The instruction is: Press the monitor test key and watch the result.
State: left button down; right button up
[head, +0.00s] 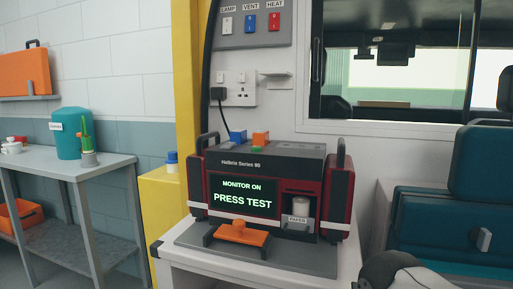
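The monitor (232,160) is a dark red and black box on a grey base plate (300,262). Its screen (241,195) is lit and reads "MONITOR ON" and "PRESS TEST" in pale green. A blue block (238,137) and an orange block (261,138) show at its top, with a small green spot (257,150) near them. I cannot read which of these is the test key. A paper roll slot (300,207) labelled "PAPER" is at the front right. A rounded grey and black part of my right arm shows at the bottom right. No gripper fingers show.
An orange clamp-like part (238,233) lies in front of the screen on the base plate. A wall socket (239,94) with a black plug is above. A grey bench (80,162) stands left, a teal seat (455,220) right.

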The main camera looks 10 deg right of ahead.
grip_shut()
dwell(1.0)
